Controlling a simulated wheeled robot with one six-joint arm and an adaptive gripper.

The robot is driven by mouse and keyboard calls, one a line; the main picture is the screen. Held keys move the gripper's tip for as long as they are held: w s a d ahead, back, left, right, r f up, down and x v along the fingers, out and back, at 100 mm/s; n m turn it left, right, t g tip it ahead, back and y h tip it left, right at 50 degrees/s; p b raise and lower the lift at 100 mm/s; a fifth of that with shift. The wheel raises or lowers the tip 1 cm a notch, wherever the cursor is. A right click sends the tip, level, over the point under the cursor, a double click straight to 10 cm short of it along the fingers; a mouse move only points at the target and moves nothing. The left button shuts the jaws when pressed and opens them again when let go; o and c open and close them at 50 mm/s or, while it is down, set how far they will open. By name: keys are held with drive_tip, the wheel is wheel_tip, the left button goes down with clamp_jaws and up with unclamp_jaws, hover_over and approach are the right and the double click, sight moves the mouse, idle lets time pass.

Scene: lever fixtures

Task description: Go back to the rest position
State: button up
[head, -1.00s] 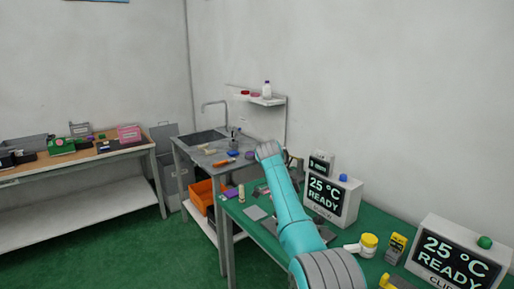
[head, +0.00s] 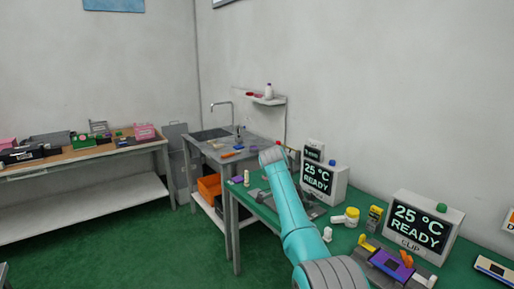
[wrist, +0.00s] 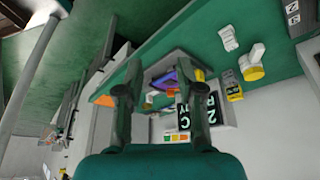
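My gripper (wrist: 162,72) shows in the wrist view with its two dark fingers apart and nothing seen held between them. Behind the fingers are a purple part (wrist: 163,80) and the green bench, seen at a tilt. In the head view my teal arm rises from the bottom edge and reaches over the green bench (head: 262,211). My gripper cannot be made out in the head view.
Two display units (head: 324,180) (head: 419,222) reading 25 °C READY stand on the bench. A yellow-lidded white jar (head: 351,215) and a fixture with a purple part (head: 392,264) are nearby. A sink counter (head: 222,151) and wooden table (head: 92,153) stand beyond. Green floor at left is clear.

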drive_tip(key=s+d+f+n+t, duration=0.1)
drive_tip(key=s+f+n, duration=0.1)
drive_tip(key=f, duration=0.9)
drive_tip(key=s+d+f+n+t+y, duration=0.1)
drive_tip(key=s+f+n+t, duration=0.15)
drive_tip(key=f, duration=0.85)
drive_tip(key=s+d+f+n+t, duration=0.1)
drive_tip(key=s+f+n, duration=0.15)
drive_tip(key=f, duration=0.85)
drive_tip(key=s+d+f+n+t+y, duration=0.1)
drive_tip(key=s+f+n+t, duration=0.1)
drive_tip(key=s+f, duration=0.7)
drive_tip(key=s+d+f+n+t+y, duration=0.1)
drive_tip(key=s+f+n, duration=0.25)
drive_tip(key=s, duration=0.85)
drive_tip(key=s+r+n+t+y, duration=0.15)
drive_tip(key=s+r, duration=0.25)
drive_tip(key=s, duration=0.9)
drive_tip(key=s+r+n+t, duration=0.25)
drive_tip(key=s+r, duration=0.25)
drive_tip(key=s, duration=0.8)
drive_tip(key=s+r+n+t, duration=0.1)
drive_tip(key=s+r+t, duration=0.1)
drive_tip(key=s+r, duration=0.4)
drive_tip(key=s+r+n+t, duration=0.2)
drive_tip(key=s+r, duration=0.5)
drive_tip(key=r, duration=1)
drive_tip(key=shift+s+d+r, duration=0.2)
drive_tip(key=shift+s, duration=0.1)
